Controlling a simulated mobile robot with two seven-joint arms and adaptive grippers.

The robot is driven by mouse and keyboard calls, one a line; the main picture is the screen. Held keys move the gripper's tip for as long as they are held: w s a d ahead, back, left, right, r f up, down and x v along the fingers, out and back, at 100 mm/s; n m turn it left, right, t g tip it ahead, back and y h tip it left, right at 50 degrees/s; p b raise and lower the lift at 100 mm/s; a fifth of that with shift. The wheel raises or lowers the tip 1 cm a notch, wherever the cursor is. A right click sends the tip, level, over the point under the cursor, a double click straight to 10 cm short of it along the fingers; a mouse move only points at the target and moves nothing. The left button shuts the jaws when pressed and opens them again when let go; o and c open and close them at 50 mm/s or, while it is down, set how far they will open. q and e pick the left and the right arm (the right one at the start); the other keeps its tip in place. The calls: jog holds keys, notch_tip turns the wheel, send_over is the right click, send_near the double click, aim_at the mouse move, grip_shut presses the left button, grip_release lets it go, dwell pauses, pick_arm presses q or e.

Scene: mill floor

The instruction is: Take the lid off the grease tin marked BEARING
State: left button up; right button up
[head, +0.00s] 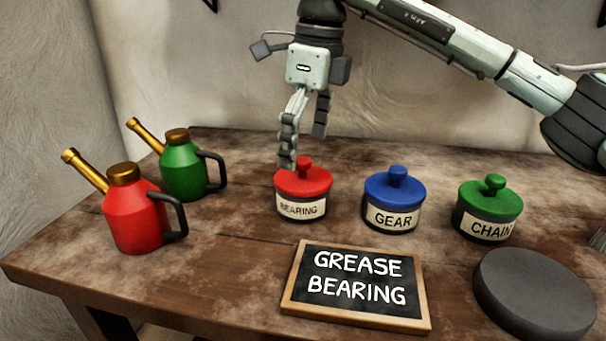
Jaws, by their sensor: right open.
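The grease tin marked BEARING (301,209) stands upright on the wooden bench, left of two other tins. Its red lid (315,181) with a round knob is seated on top. My right gripper (304,152) points down just above and behind the lid, its fingers apart and nothing between them. One fingertip is close to the left of the knob; I cannot tell whether it touches. The GEAR tin (391,217) has a blue lid and the CHAIN tin (486,227) a green lid, both seated. My left gripper is out of view.
A red oil can (132,218) and a green oil can (183,170) stand at the left. A framed board reading GREASE BEARING (357,284) lies in front of the tins. A dark round disc (535,292) lies front right. The bench (230,265) is bare left of the board.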

aim_at(304, 160)
jog(key=f, duration=0.3)
jog(key=shift+w+a+f, duration=0.1)
jog(key=shift+w, duration=0.1)
jog(key=c, duration=1.7)
grip_shut()
